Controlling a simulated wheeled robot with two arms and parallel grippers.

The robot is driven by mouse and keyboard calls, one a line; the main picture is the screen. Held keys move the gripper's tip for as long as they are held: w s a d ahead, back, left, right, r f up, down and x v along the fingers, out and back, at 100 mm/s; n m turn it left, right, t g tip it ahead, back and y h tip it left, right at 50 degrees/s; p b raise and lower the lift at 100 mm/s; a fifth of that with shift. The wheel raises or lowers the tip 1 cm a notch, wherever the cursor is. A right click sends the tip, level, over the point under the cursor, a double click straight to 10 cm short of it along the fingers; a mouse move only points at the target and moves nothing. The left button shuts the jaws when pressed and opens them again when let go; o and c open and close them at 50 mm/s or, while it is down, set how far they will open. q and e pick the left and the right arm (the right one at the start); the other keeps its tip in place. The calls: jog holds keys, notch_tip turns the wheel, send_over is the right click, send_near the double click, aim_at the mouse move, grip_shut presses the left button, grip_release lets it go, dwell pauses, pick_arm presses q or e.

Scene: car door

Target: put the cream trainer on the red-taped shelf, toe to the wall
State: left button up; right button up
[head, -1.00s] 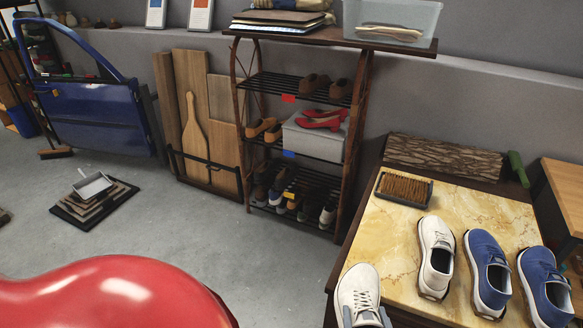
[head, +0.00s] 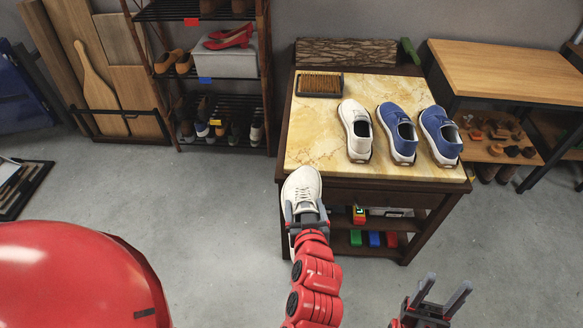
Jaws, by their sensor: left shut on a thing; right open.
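My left gripper (head: 306,212) is shut on the heel end of a cream trainer (head: 301,188). The trainer's toe points away from me, in front of the table's left front corner. A second cream trainer (head: 356,132) stands on the yellow marble tabletop, left of two blue trainers (head: 398,133). The shoe rack stands at the upper left. Its shelf with the red tape (head: 191,21) is at the top edge of the view, and mostly cut off. My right gripper (head: 441,302) is open and empty at the bottom right, below the table.
A brush (head: 319,84) lies on the marble-topped table (head: 310,135). Below the red-taped shelf are red shoes (head: 229,37) on a grey box (head: 225,60), and lower shoes. A red rounded body (head: 70,275) fills the lower left. Grey floor (head: 205,200) lies open between.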

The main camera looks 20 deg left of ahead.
pick_arm(q)
jog(key=shift+w+a+m+h, duration=0.2)
jog(key=shift+w+m+h, duration=0.1)
jog(key=shift+w, duration=0.2)
jog(key=shift+w+a+m+h, duration=0.2)
jog(key=shift+w+h, duration=0.1)
jog(key=shift+w, duration=0.2)
jog(key=shift+w+f+m+t+h, duration=0.2)
jog(key=shift+w+m+t+h, duration=0.15)
jog(key=shift+m+t+h, duration=0.05)
jog(key=shift+w+f, duration=0.1)
jog(key=shift+f, duration=0.1)
